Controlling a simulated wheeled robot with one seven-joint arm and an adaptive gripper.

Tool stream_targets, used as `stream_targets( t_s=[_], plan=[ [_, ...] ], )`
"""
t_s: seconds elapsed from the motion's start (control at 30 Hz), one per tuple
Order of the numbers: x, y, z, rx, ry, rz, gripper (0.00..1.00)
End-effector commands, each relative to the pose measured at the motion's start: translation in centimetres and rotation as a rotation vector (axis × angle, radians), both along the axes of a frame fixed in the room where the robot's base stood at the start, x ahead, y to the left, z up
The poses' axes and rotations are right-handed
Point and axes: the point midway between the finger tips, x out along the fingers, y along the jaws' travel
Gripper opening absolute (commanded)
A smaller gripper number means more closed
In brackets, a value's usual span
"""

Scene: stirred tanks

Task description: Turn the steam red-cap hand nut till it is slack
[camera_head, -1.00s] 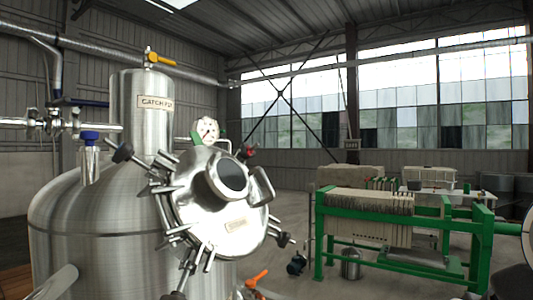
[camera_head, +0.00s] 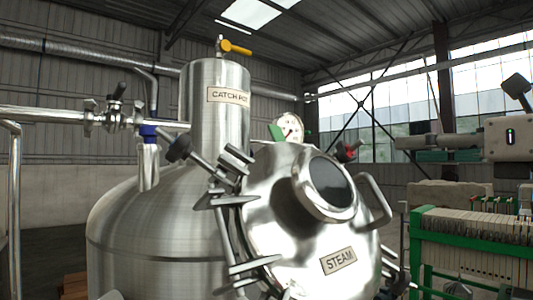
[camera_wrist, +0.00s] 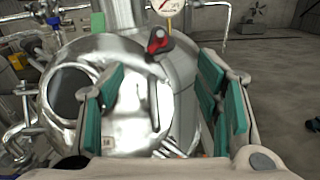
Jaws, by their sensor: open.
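The red-cap hand nut (camera_head: 347,152) sits at the upper right rim of the shiny steam lid (camera_head: 290,245), next to the dial gauge. In the wrist view the nut (camera_wrist: 157,42) shows its red cap and dark arm, ahead of and slightly above the gap between my fingers. My gripper (camera_head: 402,148) is to the right of the nut in the head view, with a visible gap between them. In the wrist view my gripper (camera_wrist: 162,75) is open and empty, its teal pads wide apart. The nut's lower stem is partly hidden.
A dial gauge (camera_head: 290,128) stands close behind the nut. The lid's handle (camera_head: 376,203) and raised sight port (camera_head: 328,185) stick out nearby. Several dark-knobbed clamps line the lid's left rim. A green-framed filter press (camera_head: 470,225) is at the right.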

Motion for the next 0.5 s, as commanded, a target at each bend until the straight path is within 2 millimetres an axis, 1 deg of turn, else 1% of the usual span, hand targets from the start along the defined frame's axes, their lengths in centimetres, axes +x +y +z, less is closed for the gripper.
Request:
stream_targets(
  t_s=[0.3, 0.5],
  plan=[
    [5.3, 3.5, -0.1, -0.002, 0.002, 0.003, 0.59],
    [8.1, 5.3, -0.1, -0.002, 0.002, 0.002, 0.59]
  ],
)
